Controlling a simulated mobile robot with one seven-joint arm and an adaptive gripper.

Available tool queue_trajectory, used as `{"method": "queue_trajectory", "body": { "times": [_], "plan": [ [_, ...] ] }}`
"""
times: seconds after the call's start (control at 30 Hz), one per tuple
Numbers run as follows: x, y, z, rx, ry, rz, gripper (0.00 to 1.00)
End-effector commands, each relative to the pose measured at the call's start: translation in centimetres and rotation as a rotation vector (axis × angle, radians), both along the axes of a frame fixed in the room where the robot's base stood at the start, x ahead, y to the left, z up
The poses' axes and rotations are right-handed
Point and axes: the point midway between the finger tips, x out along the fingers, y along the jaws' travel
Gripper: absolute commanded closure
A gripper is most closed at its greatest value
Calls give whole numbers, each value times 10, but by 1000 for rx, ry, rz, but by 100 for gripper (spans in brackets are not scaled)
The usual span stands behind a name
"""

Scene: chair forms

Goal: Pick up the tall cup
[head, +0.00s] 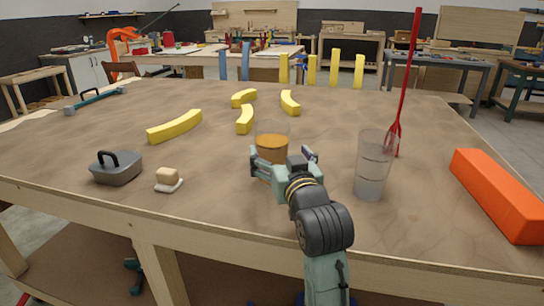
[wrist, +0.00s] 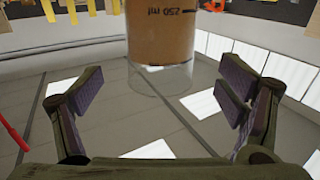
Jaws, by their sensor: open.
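A tall clear cup (head: 372,175) stands upright and looks empty on the table, to the right of my gripper. A shorter clear beaker (head: 272,130) with amber-brown contents stands just beyond my gripper. The beaker's lower part is partly hidden by my gripper in the head view.
A red fork-like tool (head: 400,110) stands right behind the tall cup. An orange block (head: 497,193) lies at the right edge. Curved yellow pieces (head: 175,127) lie left and behind.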

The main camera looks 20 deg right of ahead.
Motion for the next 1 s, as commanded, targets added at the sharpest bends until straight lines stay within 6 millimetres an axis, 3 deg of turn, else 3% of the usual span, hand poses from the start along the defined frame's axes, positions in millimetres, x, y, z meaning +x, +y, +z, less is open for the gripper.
{"method": "queue_trajectory", "body": {
  "times": [0.17,0.37,0.7,1.0],
  "plan": [
    [1,0,-25,2,1,0,12],
    [17,-1,-21,-1,-1,1,12],
    [67,-6,-20,0,0,1,12],
    [75,-7,-22,-1,-2,0,12]
  ]
}}
